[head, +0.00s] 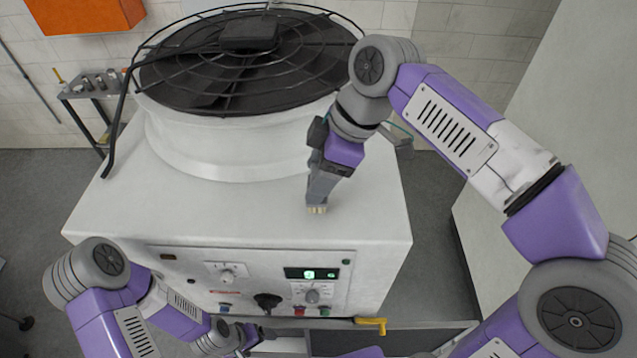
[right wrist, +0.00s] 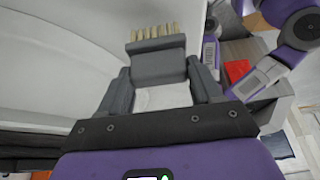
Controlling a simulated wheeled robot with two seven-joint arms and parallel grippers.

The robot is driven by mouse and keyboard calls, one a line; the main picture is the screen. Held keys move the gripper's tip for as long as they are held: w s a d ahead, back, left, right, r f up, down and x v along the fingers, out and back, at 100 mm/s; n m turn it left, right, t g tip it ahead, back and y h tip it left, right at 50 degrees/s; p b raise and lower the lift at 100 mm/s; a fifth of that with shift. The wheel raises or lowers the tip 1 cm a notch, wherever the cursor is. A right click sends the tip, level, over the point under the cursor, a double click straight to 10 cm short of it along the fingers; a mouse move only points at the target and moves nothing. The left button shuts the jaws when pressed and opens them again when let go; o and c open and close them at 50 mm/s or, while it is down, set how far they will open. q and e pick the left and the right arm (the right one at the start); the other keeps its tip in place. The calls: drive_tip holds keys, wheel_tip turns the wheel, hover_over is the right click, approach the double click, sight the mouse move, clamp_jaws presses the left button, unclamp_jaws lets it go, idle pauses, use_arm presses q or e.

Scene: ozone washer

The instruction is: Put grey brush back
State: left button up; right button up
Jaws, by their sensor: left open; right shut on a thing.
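My right gripper (head: 322,184) is shut on the grey brush (head: 317,208), over the white top of the washer in front of the fan. The brush's pale bristles point down toward the top in the head view; I cannot tell whether they touch it. In the right wrist view the brush (right wrist: 158,65) sits between the two grey fingers, its bristles facing away from the palm. My left gripper (head: 248,338) is low in front of the washer's control panel, open, and partly hidden by my left arm.
The washer (head: 230,215) carries a large caged black fan (head: 250,60) on a round white housing. Its front panel has knobs and a lit display (head: 312,273). A yellow handle (head: 371,325) sticks out below. A small side table (head: 95,85) holds several items. The top around the brush is clear.

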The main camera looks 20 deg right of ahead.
wheel_tip(320, 180, down, 2)
drive_tip(key=shift+s+f, duration=0.1)
drive_tip(key=shift+f, duration=0.15)
drive_tip(key=o, duration=1.1)
drive_tip(key=shift+c, duration=0.2)
drive_tip(key=shift+r, duration=0.1)
drive_tip(key=p+v, duration=0.2)
drive_tip(key=v, duration=1)
